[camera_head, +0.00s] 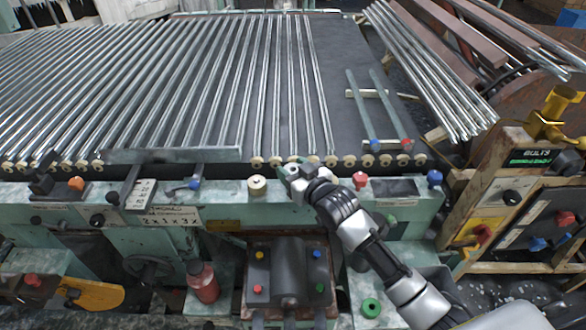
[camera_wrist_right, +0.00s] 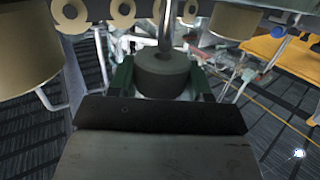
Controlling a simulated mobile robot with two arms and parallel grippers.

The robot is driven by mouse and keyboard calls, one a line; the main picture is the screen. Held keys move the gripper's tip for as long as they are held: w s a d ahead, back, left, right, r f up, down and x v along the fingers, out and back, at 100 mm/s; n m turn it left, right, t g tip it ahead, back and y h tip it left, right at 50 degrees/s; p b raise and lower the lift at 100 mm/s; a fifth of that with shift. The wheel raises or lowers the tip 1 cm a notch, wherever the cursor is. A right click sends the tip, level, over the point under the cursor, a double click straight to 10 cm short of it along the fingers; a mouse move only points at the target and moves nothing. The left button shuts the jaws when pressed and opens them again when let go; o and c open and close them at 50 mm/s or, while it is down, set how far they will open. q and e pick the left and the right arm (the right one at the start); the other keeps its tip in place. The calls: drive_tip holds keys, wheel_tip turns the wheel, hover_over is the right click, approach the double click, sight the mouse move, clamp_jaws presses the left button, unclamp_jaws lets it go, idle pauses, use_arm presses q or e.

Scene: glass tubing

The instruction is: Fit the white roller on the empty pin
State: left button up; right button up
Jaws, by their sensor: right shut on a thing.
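My right gripper (camera_head: 289,172) is at the front edge of the machine, close to the row of small cream rollers. In the right wrist view its dark green fingers (camera_wrist_right: 163,84) are shut on a roller (camera_wrist_right: 163,78), which looks grey in shadow. A metal rod or pin (camera_wrist_right: 167,25) rises from the middle of the roller's top in that view; I cannot tell whether it passes into the roller or lies behind it. The empty pin cannot be made out for certain in the head view, where my gripper covers part of the row. My left gripper is out of view.
A larger cream roller (camera_head: 257,186) stands on the green front ledge, left of my right gripper. Fitted rollers (camera_head: 349,161) line the edge on both sides. Long glass tubes (camera_head: 240,85) cover the bed behind. A red knob (camera_head: 360,180) is close on the right.

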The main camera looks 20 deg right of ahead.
drive_tip(key=shift+f+b, duration=1.1)
drive_tip(key=shift+f, duration=0.85)
drive_tip(key=o, duration=1)
drive_tip(key=shift+a+r, duration=0.1)
drive_tip(key=v, duration=1.1)
drive_tip(key=shift+b, duration=0.4)
drive_tip(key=shift+a, duration=0.1)
